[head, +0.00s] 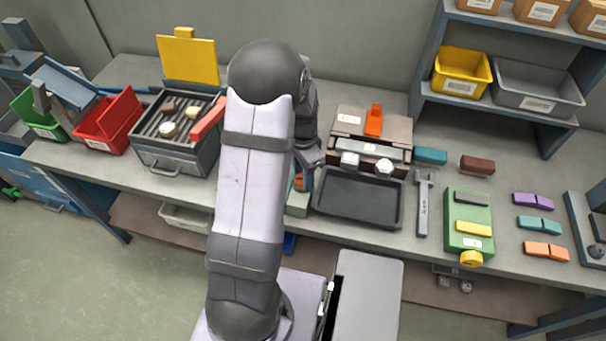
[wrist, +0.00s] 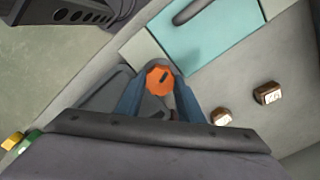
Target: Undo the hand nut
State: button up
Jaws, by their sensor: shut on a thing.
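The hand nut (wrist: 160,78) is an orange lobed knob with a dark slot-like mark in its middle. In the wrist view it sits between the blue-grey fingertips of my gripper (wrist: 160,88), which is shut on it. In the head view my gripper (head: 303,180) is low at the bench, left of the black tray, and a bit of orange shows there. My arm hides most of the nut and what it sits on in that view. Next to the nut in the wrist view is a teal surface (wrist: 208,38) with a dark handle-like bar.
A black tray (head: 358,222) lies close right of my gripper. Behind it is a fixture with an orange clamp (head: 374,121). A grey wrench-like tool (head: 423,205) and a green box (head: 482,218) lie further right. A grill box (head: 150,152) stands left.

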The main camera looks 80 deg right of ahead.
jog(key=n, duration=1.3)
jog(key=shift+n, duration=0.4)
dwell(0.3)
jog(key=o, duration=1.1)
jog(key=shift+c, duration=0.2)
jog(key=shift+r+b, duration=0.85)
jog(key=shift+r, duration=2.9)
